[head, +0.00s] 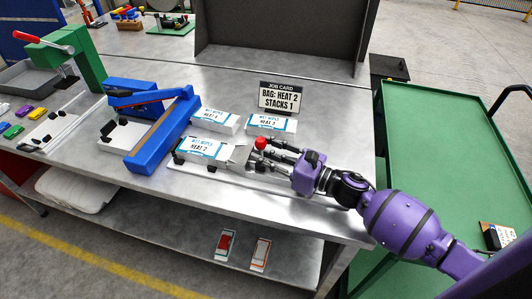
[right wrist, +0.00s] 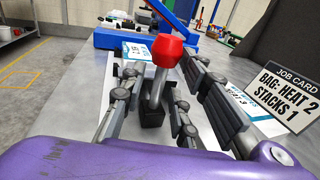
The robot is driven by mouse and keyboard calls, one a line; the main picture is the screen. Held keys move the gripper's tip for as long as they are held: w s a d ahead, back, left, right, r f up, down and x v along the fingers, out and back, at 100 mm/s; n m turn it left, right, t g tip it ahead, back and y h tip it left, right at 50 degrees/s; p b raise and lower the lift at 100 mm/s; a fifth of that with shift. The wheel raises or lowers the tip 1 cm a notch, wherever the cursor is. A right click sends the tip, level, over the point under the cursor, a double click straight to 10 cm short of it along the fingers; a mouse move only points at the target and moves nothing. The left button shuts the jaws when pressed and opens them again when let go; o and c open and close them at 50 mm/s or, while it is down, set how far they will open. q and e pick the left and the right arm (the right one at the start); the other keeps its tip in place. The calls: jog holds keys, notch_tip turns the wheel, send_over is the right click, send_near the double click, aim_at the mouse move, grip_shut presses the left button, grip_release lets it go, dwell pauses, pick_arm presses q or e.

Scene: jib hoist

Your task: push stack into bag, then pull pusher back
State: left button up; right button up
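The pusher's red knob (head: 260,143) stands at the right end of the loading track; in the right wrist view the knob (right wrist: 168,52) tops a grey stem on a dark block. My right gripper (head: 270,160) is around it, fingers spread on both sides; in the wrist view (right wrist: 160,78) gaps show between fingers and stem. A white stack labelled wet wipes, heat 2 (head: 205,149), lies left of the knob, close to the blue sealer. A grey-white piece (head: 238,155) stands between stack and knob. I cannot clearly make out the bag. My left gripper is out of view.
The blue sealer (head: 143,150) stands left of the stack. Two more labelled packs (head: 215,121) (head: 270,123) lie behind the track. The job card (head: 282,98) stands behind them. A green press (head: 85,55) is at far left, a green cart (head: 440,130) at right.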

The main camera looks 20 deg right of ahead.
jog(key=shift+c, duration=0.5)
jog(key=shift+f, duration=0.1)
grip_shut()
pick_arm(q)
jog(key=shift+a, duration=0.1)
